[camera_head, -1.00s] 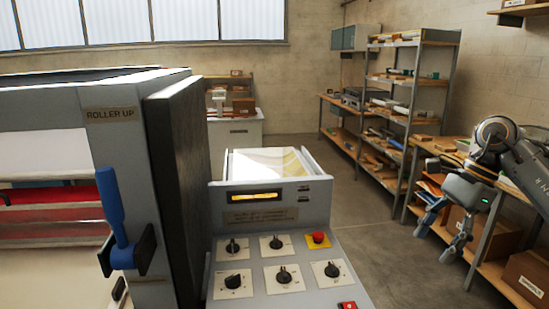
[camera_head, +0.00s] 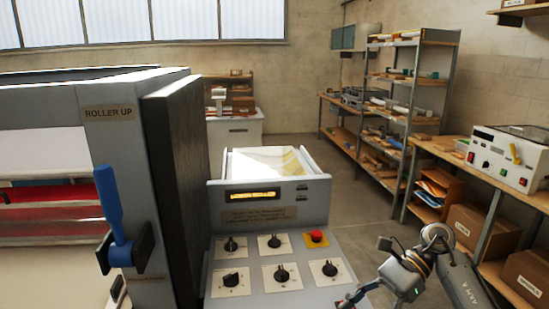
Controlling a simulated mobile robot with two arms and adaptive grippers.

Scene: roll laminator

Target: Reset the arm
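My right arm comes in at the lower right. Its gripper (camera_head: 362,295) is low by the right front corner of the laminator's control panel (camera_head: 252,297), partly cut off by the bottom edge. One finger reaches left to the panel's corner, where the red switch is now mostly hidden. I cannot tell whether it touches the panel or how far the fingers are apart. I see nothing held in it. My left gripper is not in view. The laminator (camera_head: 110,80) stands at the left with its blue lever (camera_head: 110,208) upright beneath the "ROLLER UP" label.
The panel carries several black knobs and a red emergency button (camera_head: 316,237). A workbench (camera_head: 440,150) with a white instrument (camera_head: 506,158) and boxes below stands at the right. Shelves (camera_head: 405,115) stand behind. The floor (camera_head: 362,215) between panel and bench is open.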

